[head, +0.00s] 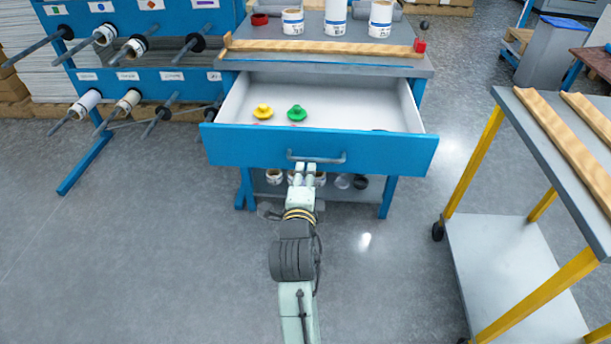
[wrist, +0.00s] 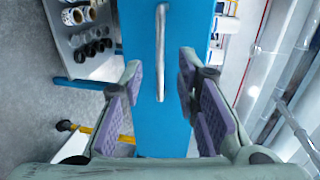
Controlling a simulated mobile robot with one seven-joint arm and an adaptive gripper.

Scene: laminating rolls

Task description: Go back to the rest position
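My gripper (head: 305,172) is just in front of the blue drawer front in the head view, near the drawer handle (head: 316,158). The handle (wrist: 161,55) is a grey bar that stands ahead of the fingers. The drawer (head: 380,153) is pulled out of the workbench. A yellow knob-like piece (head: 263,111) and a green one (head: 297,113) lie inside it.
The workbench top (head: 270,57) carries white rolls (head: 335,18) and a wooden strip (head: 320,47). A blue rack (head: 150,82) with rods stands left. A yellow-legged cart (head: 540,150) stands right. Grey floor (head: 150,240) is clear at the left front.

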